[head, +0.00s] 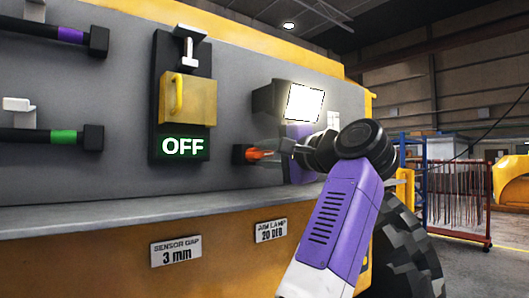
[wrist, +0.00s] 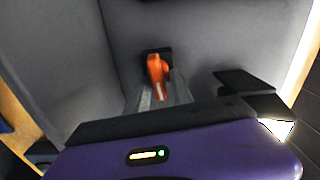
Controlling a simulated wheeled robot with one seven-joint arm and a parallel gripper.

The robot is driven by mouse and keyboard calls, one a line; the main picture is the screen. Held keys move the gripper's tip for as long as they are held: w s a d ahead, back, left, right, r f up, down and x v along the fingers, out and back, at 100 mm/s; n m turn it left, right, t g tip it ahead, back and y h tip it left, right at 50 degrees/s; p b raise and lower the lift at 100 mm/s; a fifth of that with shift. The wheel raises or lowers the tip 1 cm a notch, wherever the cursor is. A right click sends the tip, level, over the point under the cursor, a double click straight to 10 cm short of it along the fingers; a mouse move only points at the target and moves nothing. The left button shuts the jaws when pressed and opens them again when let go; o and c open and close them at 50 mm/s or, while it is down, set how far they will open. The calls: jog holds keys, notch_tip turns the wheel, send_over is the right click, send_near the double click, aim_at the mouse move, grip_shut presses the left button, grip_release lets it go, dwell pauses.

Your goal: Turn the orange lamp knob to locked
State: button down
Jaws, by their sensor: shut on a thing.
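The orange lamp knob (head: 260,154) sits on a dark mount on the grey panel, below the lit lamp (head: 305,103). In the wrist view the orange knob (wrist: 157,72) stands out from its black base, its handle pointing down toward my gripper. My gripper (head: 270,152) reaches in from the right in the head view and is shut on the knob. In the wrist view, the grey fingers of my gripper (wrist: 158,92) lie on both sides of the handle. The fingertips are partly hidden, and no locked mark is readable.
A yellow switch cover (head: 186,100) with an OFF display (head: 183,146) is left of the knob. The lamp housing is close above my gripper.

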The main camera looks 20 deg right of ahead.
jog(key=shift+d+f+m, duration=0.1)
jog(key=shift+f+m, duration=0.05)
jog(key=shift+m, duration=0.45)
jog(key=c, duration=1.4)
grip_release()
jog(key=shift+c, duration=0.2)
jog(key=b+v, duration=0.2)
jog(key=v, duration=0.6)
jog(key=shift+b, duration=0.4)
